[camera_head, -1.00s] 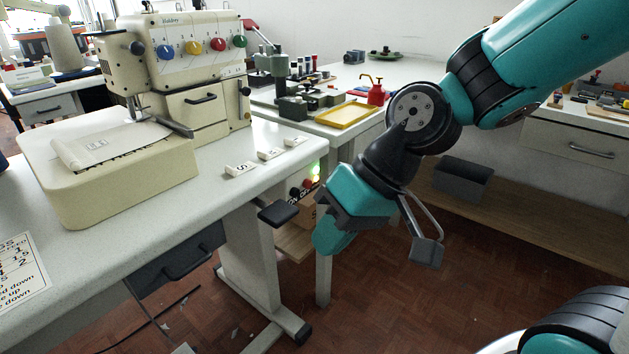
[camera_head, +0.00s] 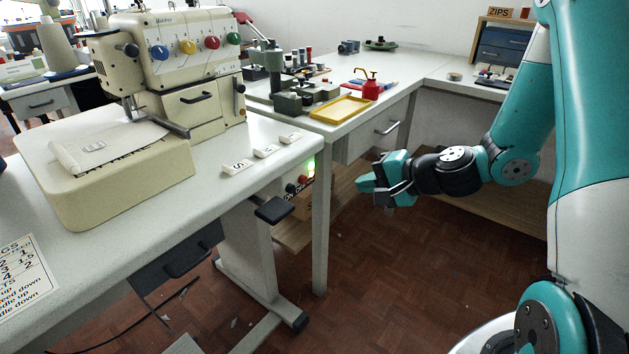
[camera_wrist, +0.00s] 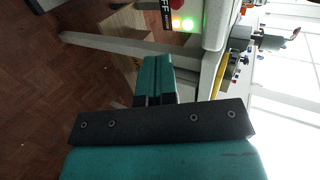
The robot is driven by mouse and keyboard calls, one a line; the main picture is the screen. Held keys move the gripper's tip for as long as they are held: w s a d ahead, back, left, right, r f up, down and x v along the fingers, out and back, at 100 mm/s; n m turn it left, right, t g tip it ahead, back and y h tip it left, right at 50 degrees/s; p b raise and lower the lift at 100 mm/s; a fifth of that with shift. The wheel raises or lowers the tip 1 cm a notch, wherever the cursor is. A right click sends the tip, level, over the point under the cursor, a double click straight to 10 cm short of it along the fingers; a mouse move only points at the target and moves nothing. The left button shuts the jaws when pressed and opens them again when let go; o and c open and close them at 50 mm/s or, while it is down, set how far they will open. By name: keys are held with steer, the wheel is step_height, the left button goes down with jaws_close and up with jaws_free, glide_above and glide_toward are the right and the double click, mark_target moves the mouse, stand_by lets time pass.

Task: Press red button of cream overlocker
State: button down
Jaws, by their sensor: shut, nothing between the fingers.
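The cream overlocker (camera_head: 140,75) stands on the left table in the head view. A small switch box under that table's right end carries a red button (camera_head: 304,179), a dark button (camera_head: 291,188) and a lit green lamp (camera_head: 311,164). My gripper (camera_head: 364,185) is shut and empty, to the right of the box at about the button's height, pointing left and apart from it. In the wrist view the shut fingertips (camera_wrist: 154,64) lie below the box. There the red button (camera_wrist: 177,4) is at the top edge, near the green light (camera_wrist: 188,24).
A second table with a yellow tray (camera_head: 342,108) and red oil can (camera_head: 371,88) stands behind. Floor between is free.

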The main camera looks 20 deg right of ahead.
glide_toward(305, 182)
step_height(305, 182, down, 4)
steer(key=w+a, duration=0.2)
steer(key=shift+w+a+r+b, duration=0.15)
steer(key=shift+w+a, duration=0.05)
steer(key=shift+w, duration=0.35)
steer(key=shift+w+a+r+b, duration=0.15)
steer(key=shift+w+a, duration=0.1)
steer(key=shift+w, duration=0.3)
steer(key=shift+w+a, duration=0.3)
steer(key=shift+w, duration=0.2)
